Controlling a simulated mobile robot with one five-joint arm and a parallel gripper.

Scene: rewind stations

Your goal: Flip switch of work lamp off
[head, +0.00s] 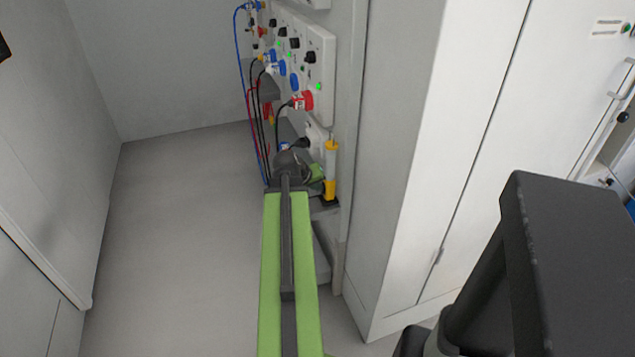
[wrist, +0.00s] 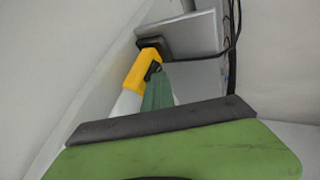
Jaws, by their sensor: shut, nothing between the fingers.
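The work lamp (head: 331,173) stands upright on a small grey ledge beside the panel in the head view. It has a yellow lower body, a pale middle and a yellow top. In the wrist view the lamp (wrist: 140,70) appears inverted, with its black base against the grey ledge and its pale part lower down. My gripper (head: 316,172) is shut and empty, just left of the lamp. In the wrist view its green fingers (wrist: 158,92) are close beside the yellow body; I cannot tell whether they touch. The lamp's switch is not distinguishable.
A white panel (head: 317,65) with knobs, sockets and plugs rises behind the lamp. Black, blue and red cables (head: 258,110) hang at its left. A tall white cabinet (head: 440,130) stands close on the right. The floor (head: 180,230) on the left is clear.

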